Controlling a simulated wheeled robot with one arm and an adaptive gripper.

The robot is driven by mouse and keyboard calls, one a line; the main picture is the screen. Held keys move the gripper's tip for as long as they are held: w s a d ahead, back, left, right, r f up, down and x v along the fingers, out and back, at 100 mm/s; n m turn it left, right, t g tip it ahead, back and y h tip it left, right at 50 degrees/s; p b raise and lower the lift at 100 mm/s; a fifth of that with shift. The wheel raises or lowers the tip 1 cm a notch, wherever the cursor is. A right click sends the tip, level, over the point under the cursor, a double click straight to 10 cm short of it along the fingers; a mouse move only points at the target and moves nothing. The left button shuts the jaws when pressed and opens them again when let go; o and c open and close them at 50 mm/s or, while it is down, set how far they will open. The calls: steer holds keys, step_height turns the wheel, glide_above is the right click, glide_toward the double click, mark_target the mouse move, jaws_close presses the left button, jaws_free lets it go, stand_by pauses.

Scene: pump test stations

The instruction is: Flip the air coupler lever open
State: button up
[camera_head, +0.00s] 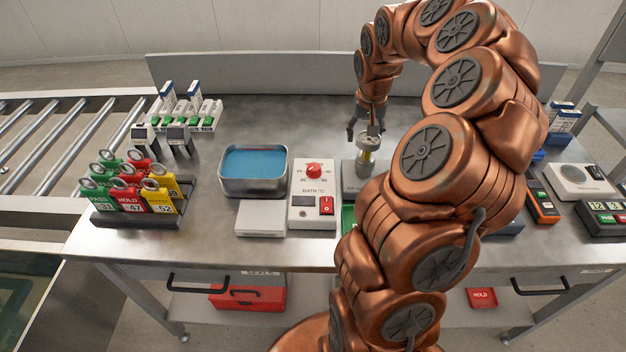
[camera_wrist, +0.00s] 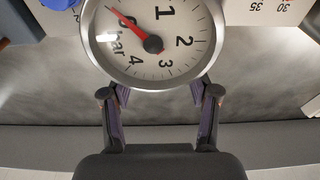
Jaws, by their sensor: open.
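A blue part (camera_wrist: 60,4) shows at the top left edge of that view. I cannot make out the air coupler lever; my arm hides part of the station.
A bath controller (camera_head: 313,205) with a red knob and a blue-filled metal tray (camera_head: 254,168) stand left of the block. A tag rack (camera_head: 140,215) is further left. An orange meter (camera_head: 542,205) and a white box (camera_head: 580,182) are at right.

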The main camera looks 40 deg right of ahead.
steer(key=shift+s+a+r+t+h+b, duration=0.2)
steer(key=shift+s+t+h+b, duration=0.1)
steer(key=shift+t+h+b, duration=0.25)
steer(key=shift+s+a+r+t+h+b, duration=0.15)
steer(key=shift+s+t+h+b, duration=0.15)
steer(key=shift+t+b, duration=0.3)
steer(key=b+v, duration=0.1)
steer(key=v, duration=0.7)
steer(key=shift+w, duration=0.15)
steer(key=s+a+n+g+y+p, duration=0.1)
steer(key=s+a, duration=0.3)
steer(key=a, duration=0.7)
steer(key=s+a+n+g+y+p, duration=0.1)
steer(key=s+a+n+p, duration=0.2)
steer(key=a, duration=0.8)
steer(key=shift+s+r+n+g, duration=0.25)
steer(key=shift+s+n+g, duration=0.1)
steer(key=shift+s+n, duration=0.3)
